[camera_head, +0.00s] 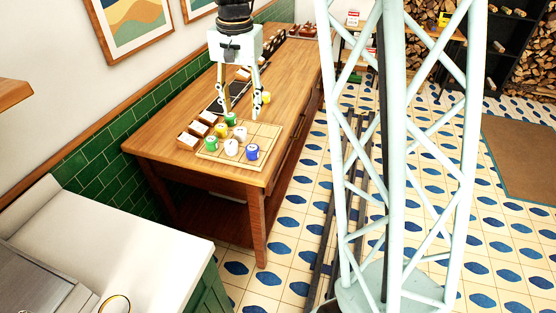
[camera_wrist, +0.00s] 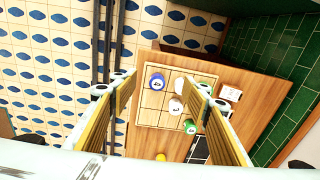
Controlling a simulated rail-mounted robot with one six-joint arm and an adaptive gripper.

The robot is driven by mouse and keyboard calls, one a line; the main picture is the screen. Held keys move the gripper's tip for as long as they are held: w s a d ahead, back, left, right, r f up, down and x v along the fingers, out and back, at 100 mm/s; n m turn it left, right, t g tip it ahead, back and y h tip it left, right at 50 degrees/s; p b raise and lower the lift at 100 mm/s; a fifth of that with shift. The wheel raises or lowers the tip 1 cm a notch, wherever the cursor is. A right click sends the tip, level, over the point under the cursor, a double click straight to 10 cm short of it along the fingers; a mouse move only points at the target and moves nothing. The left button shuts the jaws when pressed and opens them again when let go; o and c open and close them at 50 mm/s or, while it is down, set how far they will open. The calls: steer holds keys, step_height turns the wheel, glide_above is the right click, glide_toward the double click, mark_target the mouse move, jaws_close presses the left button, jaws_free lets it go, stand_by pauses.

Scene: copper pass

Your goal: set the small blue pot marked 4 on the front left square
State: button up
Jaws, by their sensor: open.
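In the wrist view the blue pot (camera_wrist: 157,83) is at the board's upper left. A green pot (camera_head: 211,143) stands on the near left corner square. White pots (camera_head: 231,148) stand in the middle column, with a yellow pot (camera_head: 221,130) and another green pot (camera_head: 230,118) along the left. My gripper (camera_head: 241,113) is open and empty above the board's far side, apart from the blue pot.
Several small white-topped boxes (camera_head: 187,140) line the board's left side. Another yellow pot (camera_head: 265,98) stands off the board, on the wooden table (camera_head: 290,88). The board's far right squares are bare. A green tiled wall (camera_head: 150,118) runs along the left.

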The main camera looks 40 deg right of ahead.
steer(key=s+a+r+n+t, duration=0.1)
steer(key=s+a+r+n, duration=0.1)
steer(key=s+a+r, duration=0.45)
steer(key=s+a+r+n, duration=0.3)
steer(key=s+r, duration=0.4)
steer(key=s, duration=0.4)
steer(key=s+a+n+t, duration=0.1)
steer(key=s+a+n, duration=0.1)
steer(key=s, duration=0.9)
steer(key=s+a+r+n, duration=0.1)
steer(key=s+a+n, duration=0.2)
steer(key=s, duration=0.8)
steer(key=shift+r+t, duration=0.3)
steer(key=shift+t, duration=0.1)
